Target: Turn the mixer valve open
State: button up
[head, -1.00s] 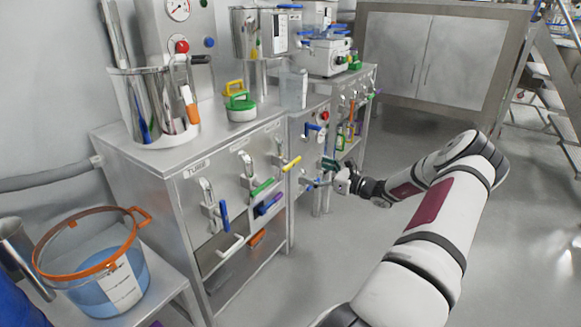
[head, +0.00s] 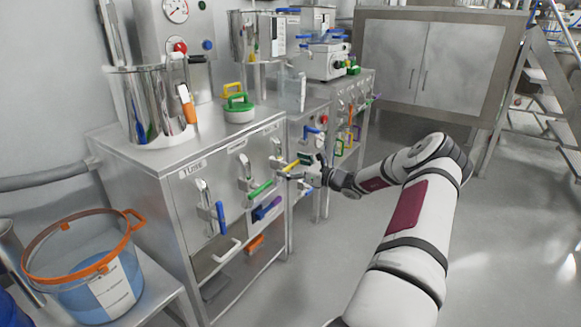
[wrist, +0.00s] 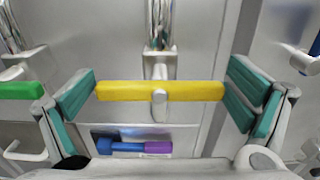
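A row of lever valves runs along the steel cabinet front; which one is the mixer valve, I cannot read from the labels. In the head view they have a blue handle (head: 221,217), a green handle (head: 260,190) and a yellow handle (head: 288,167). My gripper (head: 303,170) is at the yellow handle's right end. In the wrist view the yellow handle (wrist: 115,91) lies level across the view, on a pale stem.
A green handle (wrist: 20,90) is just left of my gripper, and another blue handle (head: 311,130) is on the panel to the right. Below, a blue and purple object (wrist: 130,146) lies in a recess. A bucket (head: 95,290) stands front left. Floor to the right is clear.

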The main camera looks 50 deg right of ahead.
jog(key=c, duration=0.5)
jog(key=shift+c, duration=0.2)
jog(key=shift+n, duration=0.3)
jog(key=n, duration=0.3)
jog(key=shift+a+p, duration=0.15)
jog(key=shift+p, duration=0.25)
jog(key=n, duration=0.5)
jog(key=shift+a+f, duration=0.1)
jog(key=shift+f, duration=0.05)
jog(key=n+b, duration=0.1)
jog(key=n, duration=0.3)
jog(key=shift+a+f+n, duration=0.1)
jog(key=shift+f+n, duration=0.05)
jog(key=shift+n, duration=0.15)
jog(key=n+b, duration=0.1)
jog(key=n, duration=0.3)
jog(key=shift+s+f+n+b, duration=0.1)
jog(key=shift+f+n+b, duration=0.05)
jog(key=shift+n+b, duration=0.2)
jog(key=shift+n, duration=0.25)
jog(key=o, duration=0.9)
